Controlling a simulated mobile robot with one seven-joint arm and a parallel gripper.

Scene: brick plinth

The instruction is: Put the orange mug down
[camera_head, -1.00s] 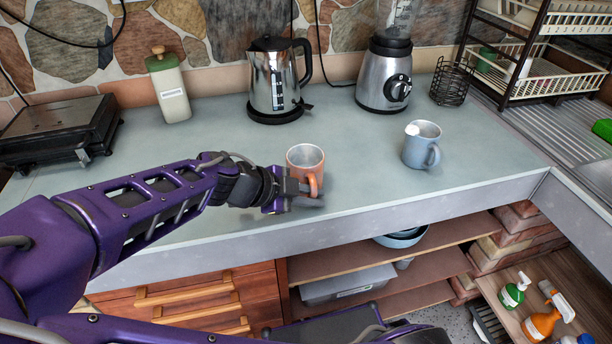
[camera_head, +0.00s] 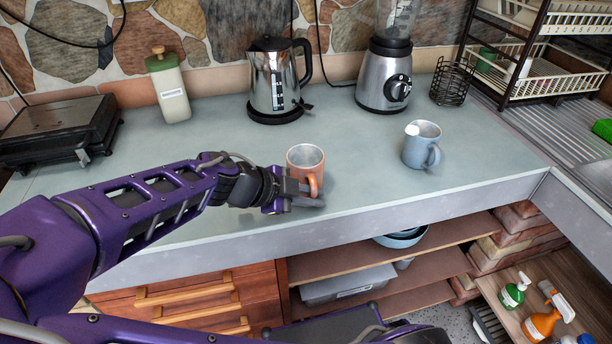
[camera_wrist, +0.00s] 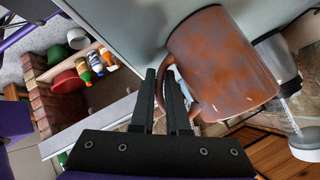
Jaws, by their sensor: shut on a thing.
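The orange mug (camera_head: 305,161) is upright at the counter's front middle, its handle toward the front right. In the wrist view the mug (camera_wrist: 222,65) fills the upper middle, with its handle between my fingers. My gripper (camera_head: 312,195) is at the mug's front side, shut on the handle; its two dark fingers also show in the wrist view (camera_wrist: 170,100). The mug's base is at or close to the grey-green counter (camera_head: 360,200); I cannot tell whether it touches.
A blue-grey mug (camera_head: 421,146) stands to the right. A kettle (camera_head: 274,80), a blender (camera_head: 386,75) and a wire holder (camera_head: 450,84) stand along the back. A black appliance (camera_head: 60,130) is at the left. The counter between the two mugs is clear.

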